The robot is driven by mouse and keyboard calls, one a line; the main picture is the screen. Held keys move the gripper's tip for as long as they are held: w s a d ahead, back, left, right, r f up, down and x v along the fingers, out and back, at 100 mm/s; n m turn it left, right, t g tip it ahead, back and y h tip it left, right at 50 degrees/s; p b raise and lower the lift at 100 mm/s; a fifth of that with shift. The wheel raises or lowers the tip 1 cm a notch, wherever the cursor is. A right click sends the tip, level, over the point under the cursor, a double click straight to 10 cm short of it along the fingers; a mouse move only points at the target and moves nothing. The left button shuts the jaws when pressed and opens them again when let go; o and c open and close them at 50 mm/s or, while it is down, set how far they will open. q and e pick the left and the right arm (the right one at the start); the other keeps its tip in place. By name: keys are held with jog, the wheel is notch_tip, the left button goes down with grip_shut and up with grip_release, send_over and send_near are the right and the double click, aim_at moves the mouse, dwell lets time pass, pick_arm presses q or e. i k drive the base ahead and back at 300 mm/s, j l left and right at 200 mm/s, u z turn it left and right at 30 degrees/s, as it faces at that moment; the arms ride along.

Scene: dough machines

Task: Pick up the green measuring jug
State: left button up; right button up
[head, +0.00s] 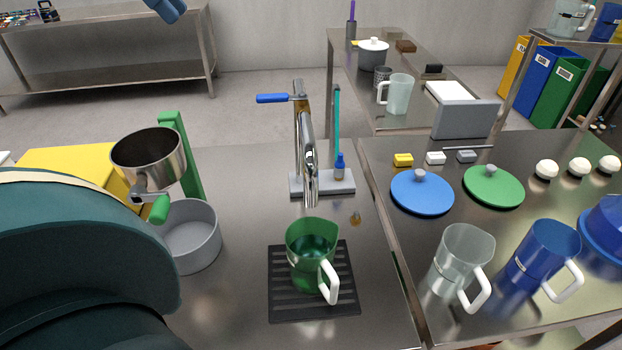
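The green measuring jug (312,250) stands upright on a black slotted mat (284,298) on the steel counter. It is below and in front of the chrome tap (308,150). Its white handle points toward the front right, and its open top faces up. Nothing is touching it from my side. A large dark teal link of my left arm fills the lower left of the head view, clear of the jug. I see no fingertips of my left gripper and nothing of my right gripper.
A clear jug (462,255) and a blue jug (541,250) stand on the right counter, near blue (422,194) and green (494,188) lids. Left of the green jug are a grey pot (192,240) and a metal hopper (148,155).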

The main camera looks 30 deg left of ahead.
aim_at(311, 242)
jog(key=k+l, duration=0.2)
jog(key=l, duration=0.2)
jog(key=k+l, duration=0.2)
jog(key=l, duration=0.2)
jog(key=k+l, duration=0.2)
jog(key=l, duration=0.2)
